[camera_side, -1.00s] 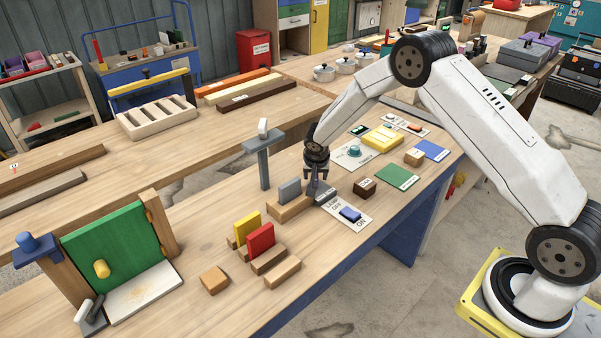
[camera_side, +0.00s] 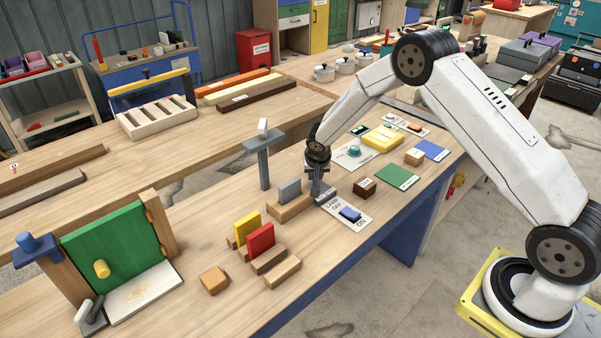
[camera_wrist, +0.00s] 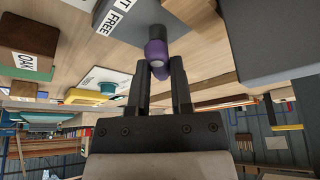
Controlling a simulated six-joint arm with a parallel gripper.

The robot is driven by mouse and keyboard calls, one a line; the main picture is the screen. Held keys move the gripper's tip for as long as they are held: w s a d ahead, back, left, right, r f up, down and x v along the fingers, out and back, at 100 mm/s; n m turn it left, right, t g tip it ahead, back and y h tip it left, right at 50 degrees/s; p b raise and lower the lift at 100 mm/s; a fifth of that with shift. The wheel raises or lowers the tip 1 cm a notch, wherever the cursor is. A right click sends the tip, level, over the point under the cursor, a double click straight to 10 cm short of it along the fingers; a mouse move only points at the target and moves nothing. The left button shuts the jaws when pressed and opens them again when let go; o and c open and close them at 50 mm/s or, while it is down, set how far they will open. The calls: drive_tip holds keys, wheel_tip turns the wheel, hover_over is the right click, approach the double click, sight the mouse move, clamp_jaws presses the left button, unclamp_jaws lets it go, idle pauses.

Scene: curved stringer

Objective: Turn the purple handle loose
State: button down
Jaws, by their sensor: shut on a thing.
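The purple handle (camera_wrist: 157,50) shows in the wrist view, a rounded purple grip on a short grey stem. My gripper (camera_wrist: 158,68) is shut on the purple handle, one dark finger on each side of it. In the side view my gripper (camera_side: 317,192) points down at the bench beside the wooden block with the grey upright piece. The handle is hidden by the fingers there. A white label reading FREE (camera_wrist: 118,18) lies just left of the handle in the wrist view; another label beside it is cut off.
A grey upright piece (camera_side: 290,190) stands close left of my gripper. A lamp plate with a blue switch (camera_side: 350,214) lies just right. A small dark-brown block (camera_side: 365,188) and a green card (camera_side: 398,177) lie farther right. Red and yellow upright pieces stand front left.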

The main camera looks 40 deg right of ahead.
drive_tip(key=shift+n, duration=0.4)
drive_tip(key=shift+d+n+t+y, duration=0.1)
drive_tip(key=shift+n+t+y, duration=0.35)
drive_tip(key=shift+n, duration=0.75)
drive_tip(key=shift+n+y, duration=0.25)
drive_tip(key=shift+n, duration=0.25)
drive_tip(key=shift+d+n+y, duration=0.1)
drive_tip(key=shift+n+y, duration=0.8)
drive_tip(key=shift+n, duration=1.7)
drive_tip(key=shift+d+n+y, duration=0.1)
drive_tip(key=shift+n+y, duration=0.7)
drive_tip(key=shift+n, duration=1.2)
drive_tip(key=shift+n+g+y, duration=0.55)
drive_tip(key=shift+n+y, duration=0.05)
drive_tip(key=shift+n, duration=1.2)
